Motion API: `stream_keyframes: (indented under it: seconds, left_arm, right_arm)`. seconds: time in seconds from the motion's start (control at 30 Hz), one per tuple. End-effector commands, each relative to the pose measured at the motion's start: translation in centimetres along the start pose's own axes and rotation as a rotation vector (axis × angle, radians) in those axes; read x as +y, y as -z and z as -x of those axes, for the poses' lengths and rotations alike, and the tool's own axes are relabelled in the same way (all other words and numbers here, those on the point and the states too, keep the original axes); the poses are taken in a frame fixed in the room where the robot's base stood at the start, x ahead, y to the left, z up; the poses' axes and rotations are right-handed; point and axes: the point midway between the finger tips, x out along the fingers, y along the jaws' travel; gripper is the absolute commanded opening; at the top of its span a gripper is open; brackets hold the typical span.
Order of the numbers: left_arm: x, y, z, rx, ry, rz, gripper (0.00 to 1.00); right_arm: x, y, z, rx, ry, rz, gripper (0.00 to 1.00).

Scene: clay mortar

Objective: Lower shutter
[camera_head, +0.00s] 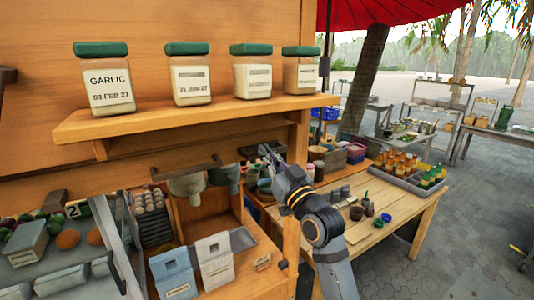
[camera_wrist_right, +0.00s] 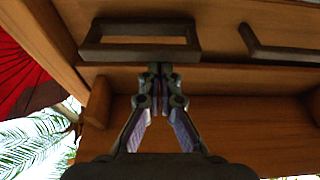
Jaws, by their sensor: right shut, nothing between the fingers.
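A wooden panel (camera_head: 200,25), which may be the shutter, fills the upper left of the head view. Below its shelf is a dark handle bar (camera_head: 187,168). In the right wrist view, a dark rectangular handle (camera_wrist_right: 140,52) is on wood just beyond my right gripper (camera_wrist_right: 160,72), with a second dark handle (camera_wrist_right: 280,52) at the right, partly cut off. My right gripper (camera_head: 268,152) is shut and empty, near the stall's right post. Its fingertips look close to the handle's lower bar; I cannot tell if they touch. My left gripper is not in view.
Several green-lidded spice jars (camera_head: 187,75) stand on the wooden shelf (camera_head: 200,117). Hanging scoops (camera_head: 187,187), paper bags (camera_head: 213,260) and bins sit below. A wooden table (camera_head: 395,225) with bottles and small pots stands right of my arm. Paved ground is clear farther right.

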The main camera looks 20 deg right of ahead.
Motion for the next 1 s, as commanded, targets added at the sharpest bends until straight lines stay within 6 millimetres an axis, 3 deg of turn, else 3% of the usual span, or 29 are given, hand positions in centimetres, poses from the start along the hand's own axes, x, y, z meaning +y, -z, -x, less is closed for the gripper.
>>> stream_keyframes:
  seconds: [0.03, 0.8, 1.0]
  left_arm:
    - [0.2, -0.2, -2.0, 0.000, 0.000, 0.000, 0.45]
    - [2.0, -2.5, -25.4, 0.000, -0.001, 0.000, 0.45]
    - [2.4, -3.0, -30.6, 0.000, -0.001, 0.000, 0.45]
  right_arm:
    - [0.0, -2.5, 0.8, -0.009, 0.000, -0.002, 0.00]
    - [0.0, -28.4, 9.9, -0.014, -0.001, -0.002, 0.00]
    - [0.0, -34.0, 11.9, -0.015, 0.000, -0.002, 0.00]
